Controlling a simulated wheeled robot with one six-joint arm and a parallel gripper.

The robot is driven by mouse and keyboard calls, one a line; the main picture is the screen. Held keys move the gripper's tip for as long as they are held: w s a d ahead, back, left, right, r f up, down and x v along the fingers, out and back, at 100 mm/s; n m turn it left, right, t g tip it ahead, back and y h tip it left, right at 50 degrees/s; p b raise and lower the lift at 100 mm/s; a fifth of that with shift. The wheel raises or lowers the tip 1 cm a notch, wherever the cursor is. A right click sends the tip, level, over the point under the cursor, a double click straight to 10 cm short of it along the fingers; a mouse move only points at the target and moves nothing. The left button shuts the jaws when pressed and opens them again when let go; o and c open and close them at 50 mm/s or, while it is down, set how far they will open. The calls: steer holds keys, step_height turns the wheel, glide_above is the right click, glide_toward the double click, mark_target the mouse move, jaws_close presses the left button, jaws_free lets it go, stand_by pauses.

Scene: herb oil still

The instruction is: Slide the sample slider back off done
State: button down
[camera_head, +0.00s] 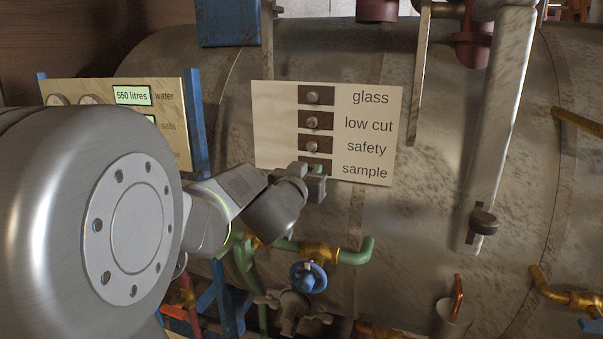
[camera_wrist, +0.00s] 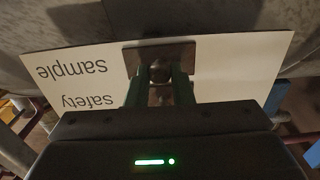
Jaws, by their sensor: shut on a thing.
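A cream panel (camera_head: 345,92) on the tank carries a column of knobs on dark slots, labelled glass, low cut, safety and sample. My gripper (camera_head: 317,172) is at the sample row, the lowest one, and hides most of its slot. In the wrist view the panel (camera_wrist: 225,72) appears upside down. There my gripper (camera_wrist: 160,80) has its two fingers shut on the round knob of the sample slider (camera_wrist: 160,70). A dark slot plate (camera_wrist: 150,48) shows around the knob. I cannot tell the slider's exact position along its slot.
A gauge panel (camera_head: 165,97) reading 550 litres is at the left, beside a blue post (camera_head: 195,120). Below my gripper are a green pipe (camera_head: 355,254) and a blue valve wheel (camera_head: 308,276). A metal lever (camera_head: 490,140) with a black knob stands at the right.

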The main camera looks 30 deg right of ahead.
steer(key=c, duration=1.7)
jaws_free()
steer(key=shift+s, duration=0.1)
steer(key=o, duration=0.4)
steer(key=shift+s+d, duration=0.15)
steer(key=shift+d, duration=0.05)
steer(key=shift+o, duration=0.2)
steer(key=shift+a, duration=0.1)
steer(key=p+v, duration=0.2)
steer(key=v, duration=1.1)
steer(key=shift+a, duration=0.35)
steer(key=shift+s, duration=0.15)
steer(key=b+x, duration=0.2)
steer(key=x, duration=1.2)
